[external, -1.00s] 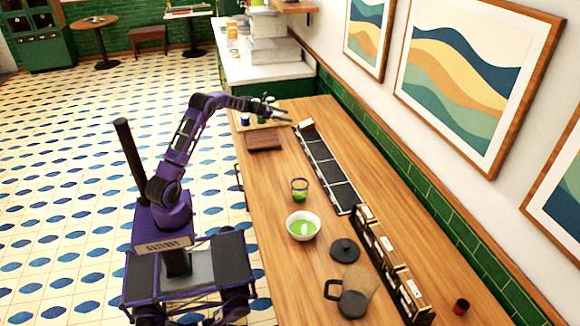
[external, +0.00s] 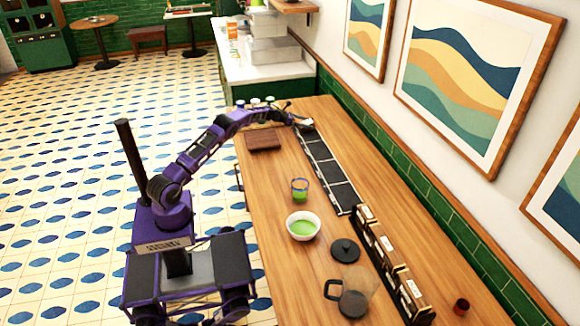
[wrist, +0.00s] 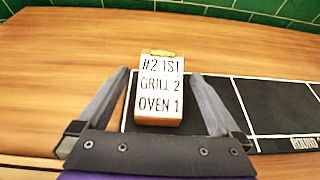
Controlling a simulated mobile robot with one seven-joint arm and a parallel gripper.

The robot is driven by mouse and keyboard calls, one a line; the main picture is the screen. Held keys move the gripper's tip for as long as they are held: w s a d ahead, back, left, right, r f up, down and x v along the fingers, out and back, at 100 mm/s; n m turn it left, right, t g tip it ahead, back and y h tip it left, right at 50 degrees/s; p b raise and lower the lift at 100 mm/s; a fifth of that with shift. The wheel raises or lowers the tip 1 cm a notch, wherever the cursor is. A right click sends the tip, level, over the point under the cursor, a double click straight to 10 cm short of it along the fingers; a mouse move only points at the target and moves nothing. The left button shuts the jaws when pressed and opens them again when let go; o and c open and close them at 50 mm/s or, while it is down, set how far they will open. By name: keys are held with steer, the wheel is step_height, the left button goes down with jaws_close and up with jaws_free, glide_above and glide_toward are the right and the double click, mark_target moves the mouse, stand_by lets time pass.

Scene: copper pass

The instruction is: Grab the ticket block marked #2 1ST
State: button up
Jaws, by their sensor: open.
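The ticket block (wrist: 158,90) is a small pale wooden block with a yellow strip on top. Its white face reads "#2 1ST, GRILL 2, OVEN 1" in the wrist view. It stands at the far end of the black sectioned strip (external: 326,166); in the external view it is mostly hidden by my gripper (external: 300,121). In the wrist view my gripper (wrist: 160,95) is open, with one finger on each side of the block. Gaps show between the fingers and the block, so it is not held.
The strip's sections (wrist: 278,105) lie empty to the right in the wrist view. A brown wooden board (external: 263,139), a glass of green liquid (external: 300,190), a white bowl (external: 303,227) and a row of upright blocks (external: 383,249) share the counter. A green tiled wall borders it.

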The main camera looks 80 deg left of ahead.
steer(key=shift+w+f, duration=0.15)
steer(key=shift+w, duration=0.25)
steer(key=c, duration=1.5)
